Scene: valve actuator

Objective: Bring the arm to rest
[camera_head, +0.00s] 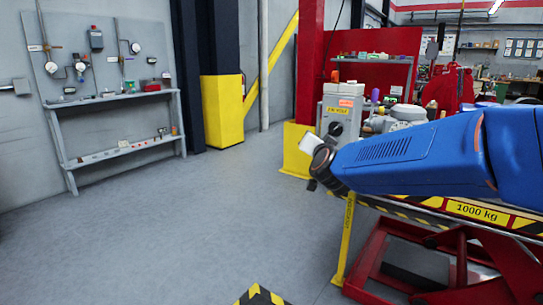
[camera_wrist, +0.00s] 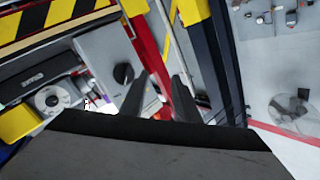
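My blue arm reaches in from the right in the head view and ends in a dark wrist (camera_head: 325,168) in front of the lift table. The fingers are not clear there. In the wrist view, my gripper (camera_wrist: 159,80) shows two dark fingers standing apart, with nothing visible between them. A grey control box (camera_head: 342,105) with a black rotary knob stands just behind the wrist. The box also shows in the wrist view (camera_wrist: 106,58), left of the fingers; I see no contact with it.
A red lift table marked 1000 kg, with a striped edge (camera_head: 480,211), is under my arm. A yellow-based red post (camera_head: 296,150) stands behind. A grey bench (camera_head: 115,98) and instrument panel are at the left wall. The floor (camera_head: 200,215) at left centre is clear.

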